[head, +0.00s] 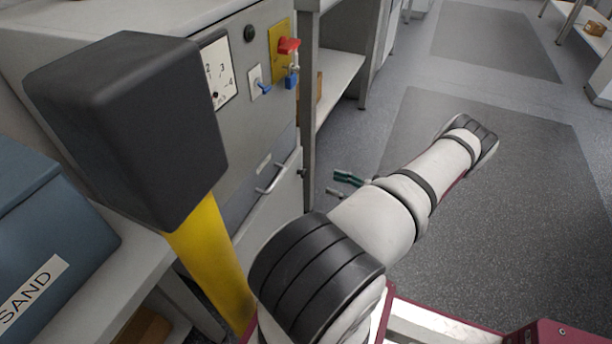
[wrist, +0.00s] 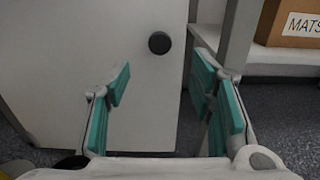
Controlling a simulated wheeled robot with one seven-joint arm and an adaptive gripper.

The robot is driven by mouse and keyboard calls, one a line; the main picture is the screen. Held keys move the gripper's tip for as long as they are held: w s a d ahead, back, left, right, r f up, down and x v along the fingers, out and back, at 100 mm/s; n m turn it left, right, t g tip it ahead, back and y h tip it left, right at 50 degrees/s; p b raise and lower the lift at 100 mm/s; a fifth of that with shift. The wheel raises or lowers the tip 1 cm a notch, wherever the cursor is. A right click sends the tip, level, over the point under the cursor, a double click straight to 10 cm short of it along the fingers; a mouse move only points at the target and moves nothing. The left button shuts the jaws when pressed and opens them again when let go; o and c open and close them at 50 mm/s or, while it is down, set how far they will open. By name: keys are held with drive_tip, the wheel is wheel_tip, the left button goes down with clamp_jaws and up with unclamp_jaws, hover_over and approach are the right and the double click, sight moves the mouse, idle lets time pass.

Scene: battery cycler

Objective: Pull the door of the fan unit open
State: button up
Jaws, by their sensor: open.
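A grey cabinet (head: 235,135), which may be the fan unit, stands left of my arm in the head view. A metal bar handle (head: 275,177) runs across its front, above a paler lower panel (head: 268,240). In the wrist view, a pale panel (wrist: 95,45) with a round dark knob (wrist: 159,42) faces my gripper (wrist: 163,78). I cannot tell whether this is the fan unit's door. My gripper's teal fingers are apart and empty, one on each side below the knob. In the head view, my gripper (head: 341,185) is right of the cabinet, partly hidden by my arm.
A yellow post (head: 212,262) with a dark block (head: 125,125) blocks the near left. A blue box labelled SAND (head: 45,250) sits beside it. A box marked MATS (wrist: 290,22) is on a shelf. Floor at right is clear.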

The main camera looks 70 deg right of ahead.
sight(306, 174)
drive_tip(key=w+b, duration=0.2)
drive_tip(key=w, duration=0.8)
clamp_jaws()
